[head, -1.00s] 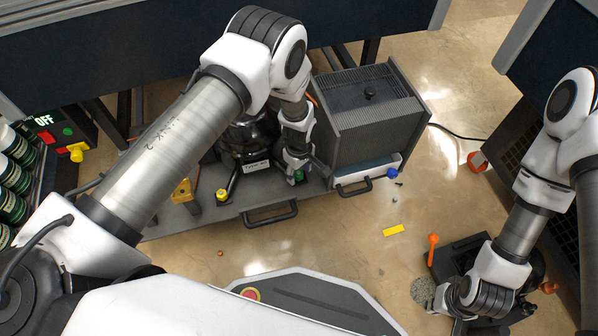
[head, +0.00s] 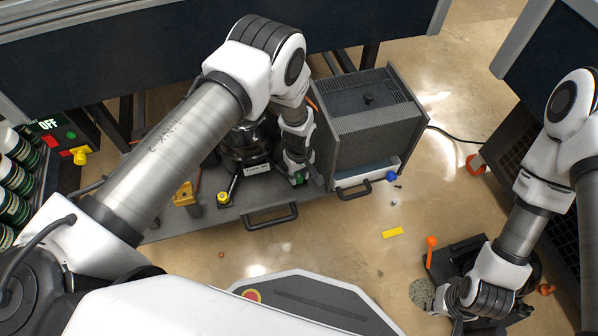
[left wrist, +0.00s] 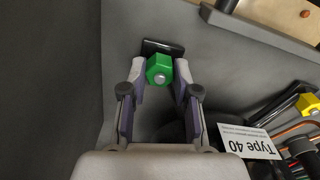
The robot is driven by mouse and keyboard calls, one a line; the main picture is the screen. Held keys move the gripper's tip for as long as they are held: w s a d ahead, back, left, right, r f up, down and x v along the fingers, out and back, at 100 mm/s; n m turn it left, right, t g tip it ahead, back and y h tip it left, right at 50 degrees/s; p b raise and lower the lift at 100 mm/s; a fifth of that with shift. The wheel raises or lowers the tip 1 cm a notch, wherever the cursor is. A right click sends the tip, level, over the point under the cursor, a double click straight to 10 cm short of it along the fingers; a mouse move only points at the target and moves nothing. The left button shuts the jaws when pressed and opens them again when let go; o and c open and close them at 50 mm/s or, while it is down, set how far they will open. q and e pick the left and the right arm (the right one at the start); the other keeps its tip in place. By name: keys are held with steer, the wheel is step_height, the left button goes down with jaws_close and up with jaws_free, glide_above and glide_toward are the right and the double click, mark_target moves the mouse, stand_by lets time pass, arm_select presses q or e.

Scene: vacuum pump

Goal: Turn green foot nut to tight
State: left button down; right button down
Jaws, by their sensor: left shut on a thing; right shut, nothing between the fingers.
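The green foot nut (left wrist: 159,69) is a green hexagonal nut with a metal stud end, in front of a black foot bracket (left wrist: 163,48) on the grey base plate. My left gripper (left wrist: 160,78) has its two fingers on either side of the nut and is shut on it. In the head view a bit of the green nut (head: 299,178) shows at the tip of my left gripper (head: 298,172); the rest is hidden by the fingers. My right gripper (head: 455,318) is low at the right, shut and empty, partly hidden by its own wrist.
The pump (head: 246,138) with a Type 40 label (left wrist: 247,142) stands beside the nut. A yellow foot nut (head: 222,195) sits to the left. A grey finned box (head: 365,120) stands close to the right of my left gripper. The floor in front holds a yellow strip (head: 393,232).

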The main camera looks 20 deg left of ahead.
arm_select(q)
steer(key=m+p, duration=0.2)
steer(key=m, duration=0.2)
steer(key=shift+r, duration=0.1)
steer(key=m+p, duration=0.2)
steer(key=m, duration=0.3)
steer(key=shift+s, duration=0.1)
steer(key=m+p, duration=0.1)
steer(key=m, duration=0.3)
steer(key=shift+a+m, duration=0.1)
steer(key=shift+m, duration=0.2)
steer(key=shift+m+p, duration=0.65)
steer(key=shift+m, duration=1.25)
steer(key=c, duration=0.9)
jaws_free()
steer(key=shift+o, duration=0.2)
